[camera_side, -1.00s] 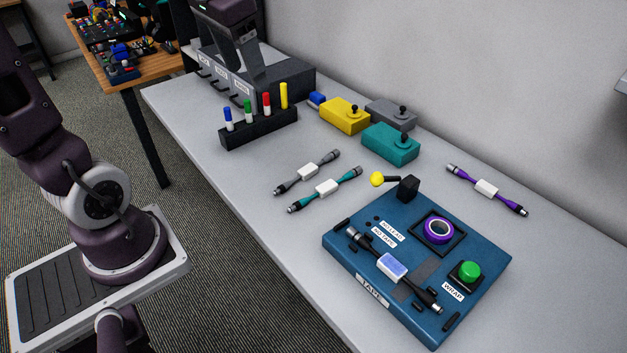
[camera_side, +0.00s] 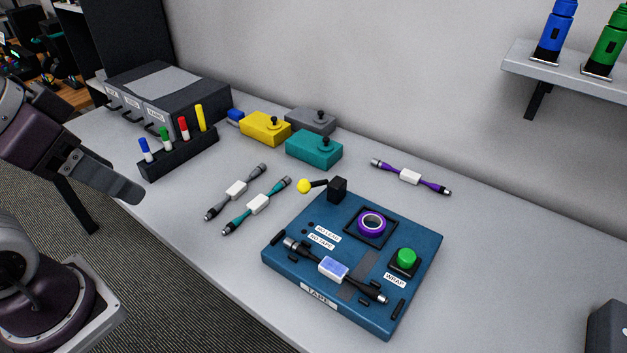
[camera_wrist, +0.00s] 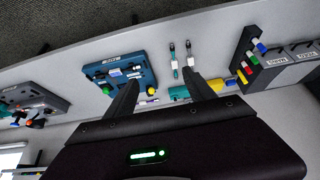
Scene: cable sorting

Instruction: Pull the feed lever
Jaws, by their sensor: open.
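The feed lever is the short black arm with a yellow ball knob (camera_side: 304,186), on a black block (camera_side: 338,189) at the back left corner of the blue tape machine (camera_side: 290,234). The knob points left, out past the machine's edge. My gripper (camera_side: 122,185) is at the left of the side view, in front of the marker rack and well apart from the lever. In the wrist view my gripper (camera_wrist: 162,88) has its two fingers spread with nothing between them.
Two cables (camera_side: 247,198) lie left of the lever. Yellow (camera_side: 265,128), teal (camera_side: 314,150) and grey boxes stand behind. The marker rack (camera_side: 178,153) is at left.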

